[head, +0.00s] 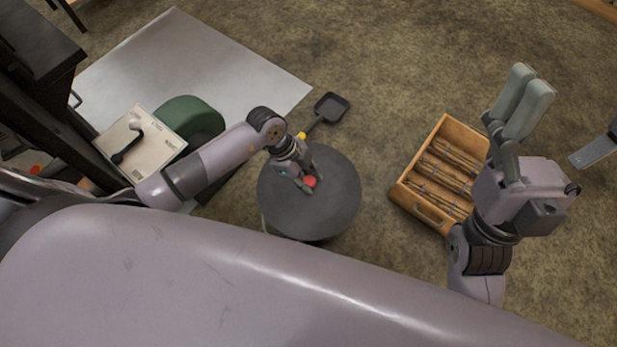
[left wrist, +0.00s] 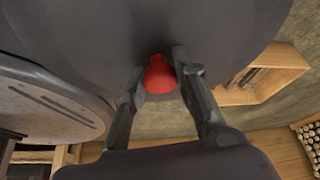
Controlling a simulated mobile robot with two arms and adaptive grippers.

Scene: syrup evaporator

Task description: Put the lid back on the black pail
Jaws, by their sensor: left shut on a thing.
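The dark grey round lid (head: 335,205) with a red knob (head: 310,181) is in the middle of the head view. My left gripper (head: 303,182) reaches down onto it and is shut on the knob. In the left wrist view the red knob (left wrist: 158,76) sits between the two fingers, with the dark lid (left wrist: 90,35) filling the top. The black pail is mostly hidden under the lid, and I cannot tell whether the lid is seated on it. My right gripper (head: 522,100) is raised at the right, away from the lid, its fingers close together in the picture.
A wooden crate (head: 409,190) with bundled sticks stands right of the lid. A dark scoop (head: 331,107) lies behind it. A green round object (head: 191,119), a white panel (head: 133,158) and a pale sheet (head: 200,60) are at the left. The floor behind is clear.

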